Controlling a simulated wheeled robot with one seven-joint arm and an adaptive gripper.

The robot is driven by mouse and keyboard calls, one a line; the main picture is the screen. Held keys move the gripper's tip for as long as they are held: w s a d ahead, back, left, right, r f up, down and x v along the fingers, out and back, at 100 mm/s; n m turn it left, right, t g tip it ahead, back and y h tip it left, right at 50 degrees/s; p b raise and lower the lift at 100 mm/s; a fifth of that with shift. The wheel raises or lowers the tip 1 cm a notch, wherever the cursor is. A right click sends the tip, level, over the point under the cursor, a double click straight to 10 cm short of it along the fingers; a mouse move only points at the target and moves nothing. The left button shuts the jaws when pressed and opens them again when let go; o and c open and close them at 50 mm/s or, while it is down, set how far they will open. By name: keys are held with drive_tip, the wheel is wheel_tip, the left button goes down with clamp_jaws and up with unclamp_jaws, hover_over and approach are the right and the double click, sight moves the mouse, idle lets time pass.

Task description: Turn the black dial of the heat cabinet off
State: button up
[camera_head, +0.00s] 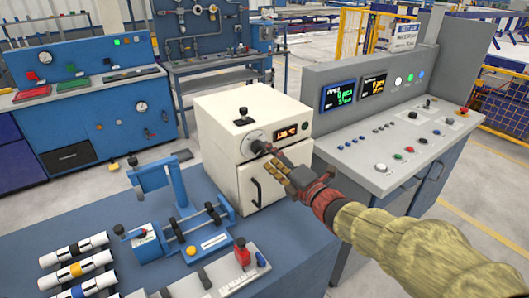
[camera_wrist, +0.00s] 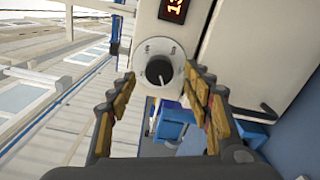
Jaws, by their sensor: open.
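The heat cabinet (camera_head: 220,118) is a cream box on the blue bench, with a lit orange display (camera_head: 287,132) and a door handle on its front. Its black dial (camera_wrist: 159,71) sits on a round pale plate below the display in the wrist view. My gripper (camera_wrist: 160,82) is open, one finger to each side of the dial. In the head view my gripper (camera_head: 268,160) is close in front of the cabinet face. Whether the fingers touch the dial cannot be told.
A grey control console (camera_head: 395,150) with screens and buttons stands close on the right. A black knob (camera_head: 243,112) stands on the cabinet top.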

drive_tip(key=v, duration=0.7)
drive_tip(key=shift+s+d, duration=0.2)
drive_tip(key=shift+s, duration=0.05)
